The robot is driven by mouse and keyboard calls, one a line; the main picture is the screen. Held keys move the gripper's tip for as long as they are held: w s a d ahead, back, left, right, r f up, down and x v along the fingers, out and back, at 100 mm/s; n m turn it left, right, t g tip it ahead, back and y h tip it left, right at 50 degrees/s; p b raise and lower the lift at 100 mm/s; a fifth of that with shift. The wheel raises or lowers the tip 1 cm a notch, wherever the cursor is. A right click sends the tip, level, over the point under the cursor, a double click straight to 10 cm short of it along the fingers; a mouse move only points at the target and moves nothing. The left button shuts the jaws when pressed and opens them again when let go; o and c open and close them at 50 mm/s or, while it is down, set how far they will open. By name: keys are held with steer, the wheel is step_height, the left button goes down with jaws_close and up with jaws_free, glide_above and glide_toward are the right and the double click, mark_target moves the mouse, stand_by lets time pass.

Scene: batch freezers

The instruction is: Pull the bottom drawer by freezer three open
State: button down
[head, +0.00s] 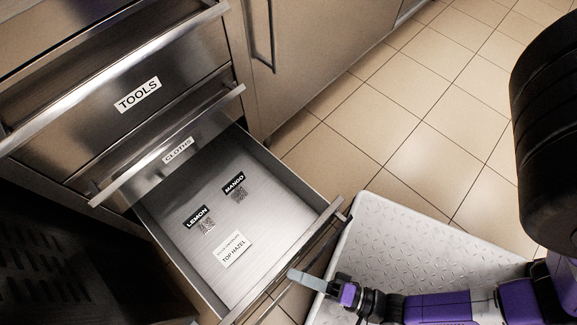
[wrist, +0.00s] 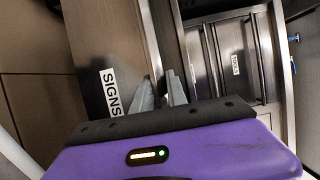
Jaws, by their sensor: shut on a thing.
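The bottom drawer (head: 272,190) stands pulled well out from the steel cabinet, its inside showing from above. Its front carries a bar handle (head: 327,243). In the wrist view a SIGNS label (wrist: 110,92) is on the drawer front. My gripper (head: 297,276) is at the handle, near the middle of the bar, shut on it. In the wrist view my gripper's two grey fingers (wrist: 161,92) are close together beside the drawer front. The exact contact is partly hidden.
LEMON (head: 197,216), MANGO (head: 234,183) and TOP HAZEL (head: 233,250) labels lie in the drawer. The CLOTHS drawer (head: 212,127) and TOOLS drawer (head: 178,81) are above. A dark vented unit (head: 70,265) stands at left. Tiled floor (head: 405,130) is clear at right.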

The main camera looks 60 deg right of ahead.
steer(key=shift+s+a, duration=0.25)
steer(key=shift+s, duration=0.55)
steer(key=c, duration=1.3)
jaws_free()
steer(key=s, duration=0.5)
steer(key=s+p, duration=0.1)
steer(key=s, duration=0.1)
steer(key=shift+s+d, duration=0.3)
steer(key=shift+s, duration=0.05)
